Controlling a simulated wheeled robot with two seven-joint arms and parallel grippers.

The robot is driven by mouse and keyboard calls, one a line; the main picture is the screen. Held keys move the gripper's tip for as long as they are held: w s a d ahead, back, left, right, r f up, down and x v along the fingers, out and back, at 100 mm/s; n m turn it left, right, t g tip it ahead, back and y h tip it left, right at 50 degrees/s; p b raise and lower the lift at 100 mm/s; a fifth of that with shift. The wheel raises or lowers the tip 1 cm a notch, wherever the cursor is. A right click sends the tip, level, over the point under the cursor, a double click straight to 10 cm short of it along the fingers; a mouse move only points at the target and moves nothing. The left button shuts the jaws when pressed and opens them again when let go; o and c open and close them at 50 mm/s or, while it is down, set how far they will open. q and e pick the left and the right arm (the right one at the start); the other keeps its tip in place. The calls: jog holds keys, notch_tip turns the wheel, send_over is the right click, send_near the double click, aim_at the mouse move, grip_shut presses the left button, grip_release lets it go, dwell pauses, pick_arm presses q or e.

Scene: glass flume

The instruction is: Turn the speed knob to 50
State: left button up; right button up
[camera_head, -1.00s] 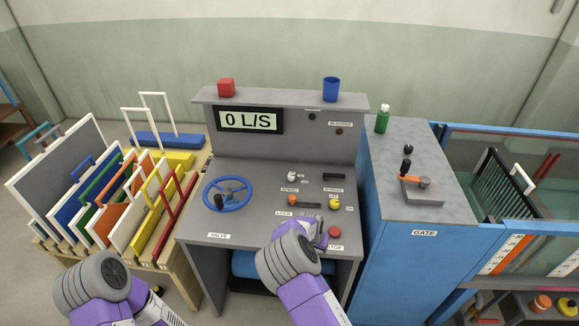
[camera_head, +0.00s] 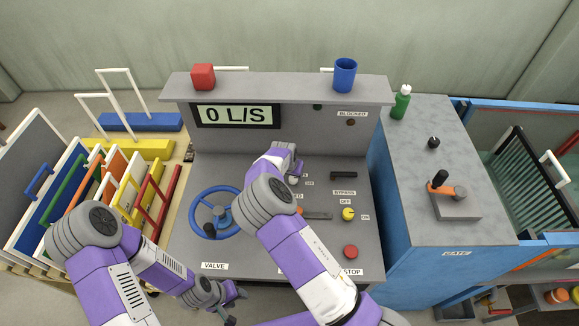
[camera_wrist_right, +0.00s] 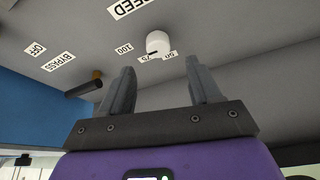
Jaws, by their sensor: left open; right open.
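The white speed knob (camera_wrist_right: 158,42) is a small round knob on the grey panel, under the upside-down SPEED label in the right wrist view. A dark mark on it faces the scale numbers near its lower edge; I cannot read its exact setting. My right gripper (camera_wrist_right: 160,66) is open, with the knob just beyond and between its fingertips, apart from them. In the head view my right wrist largely hides the knob. My left gripper (camera_head: 232,303) is open and empty, low in front of the console. The display (camera_head: 238,115) reads 0 L/S.
A blue valve wheel (camera_head: 216,212) is left of my right arm. A black bypass handle (camera_head: 343,175), a yellow knob (camera_head: 348,214) and a red stop button (camera_head: 350,252) are to its right. A red block (camera_head: 203,76) and blue cup (camera_head: 345,75) stand on the ledge.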

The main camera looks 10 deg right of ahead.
aim_at(293, 178)
jog(key=x, duration=0.7)
jog(key=shift+s, duration=0.25)
jog(key=shift+c, duration=0.4)
jog(key=c, duration=1)
